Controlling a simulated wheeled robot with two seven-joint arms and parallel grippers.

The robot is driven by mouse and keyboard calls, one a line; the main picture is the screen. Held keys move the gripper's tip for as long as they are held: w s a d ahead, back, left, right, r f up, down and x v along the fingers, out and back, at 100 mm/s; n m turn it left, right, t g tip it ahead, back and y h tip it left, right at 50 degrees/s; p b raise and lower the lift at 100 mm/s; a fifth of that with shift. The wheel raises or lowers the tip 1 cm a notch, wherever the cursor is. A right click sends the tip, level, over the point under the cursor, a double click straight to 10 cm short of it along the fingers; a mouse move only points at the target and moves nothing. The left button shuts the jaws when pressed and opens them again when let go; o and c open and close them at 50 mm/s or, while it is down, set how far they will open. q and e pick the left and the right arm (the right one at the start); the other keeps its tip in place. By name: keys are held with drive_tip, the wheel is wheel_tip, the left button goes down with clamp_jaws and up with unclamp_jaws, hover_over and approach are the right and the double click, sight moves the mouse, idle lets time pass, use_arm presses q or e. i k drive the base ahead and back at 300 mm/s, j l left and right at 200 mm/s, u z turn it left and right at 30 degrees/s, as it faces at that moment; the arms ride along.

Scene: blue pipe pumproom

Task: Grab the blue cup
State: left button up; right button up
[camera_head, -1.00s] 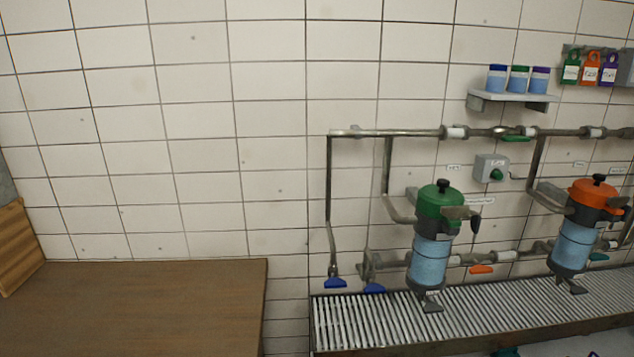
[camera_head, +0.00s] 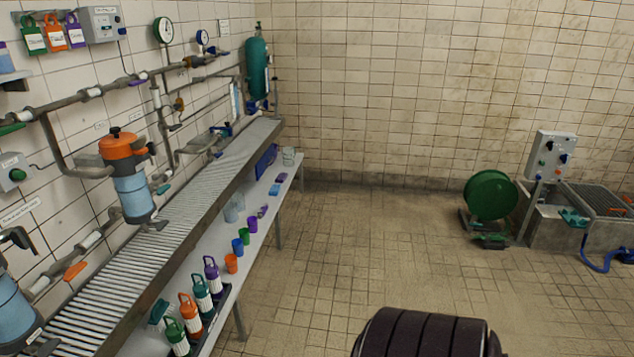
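The blue cup (camera_head: 238,247) stands on the low white shelf along the left wall, below the slatted grating. It is in a row of small cups, between an orange cup (camera_head: 231,263) and a green cup (camera_head: 244,236), with a purple cup (camera_head: 253,224) further back. Nothing holds it. Neither of my grippers shows in the head view; only a dark ribbed part, apparently mine, shows at the bottom edge.
The slatted grating (camera_head: 215,177) overhangs the shelf's wall side. Several handled bottles stand at the shelf's near end, including a purple one (camera_head: 212,275). Clear glass vessels (camera_head: 236,206) stand behind the cups. The tiled floor (camera_head: 350,255) to the right is open. A green reel (camera_head: 491,195) stands far right.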

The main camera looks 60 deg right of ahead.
sight(238, 248)
drive_tip(key=z, duration=1.5)
drive_tip(key=i+l+u, duration=0.1)
drive_tip(key=u, duration=0.35)
drive_tip(key=i+l+u, duration=0.15)
drive_tip(key=u, duration=0.25)
drive_tip(key=i+l+u, duration=0.2)
drive_tip(key=u, duration=0.25)
drive_tip(key=i+l+u, duration=0.1)
drive_tip(key=l, duration=0.3)
drive_tip(key=i+l+u, duration=0.1)
drive_tip(key=i+l, duration=0.15)
drive_tip(key=l, duration=0.15)
drive_tip(key=i+l+u, duration=0.1)
drive_tip(key=l, duration=0.35)
drive_tip(key=i+l+u, duration=0.1)
drive_tip(key=l, duration=0.35)
drive_tip(key=i+l+u, duration=0.1)
drive_tip(key=i+l, duration=0.15)
drive_tip(key=l, duration=0.2)
drive_tip(key=i+l+u, duration=0.15)
drive_tip(key=l, duration=0.3)
drive_tip(key=i+l, duration=0.1)
drive_tip(key=l, duration=0.95)
drive_tip(key=i, duration=0.05)
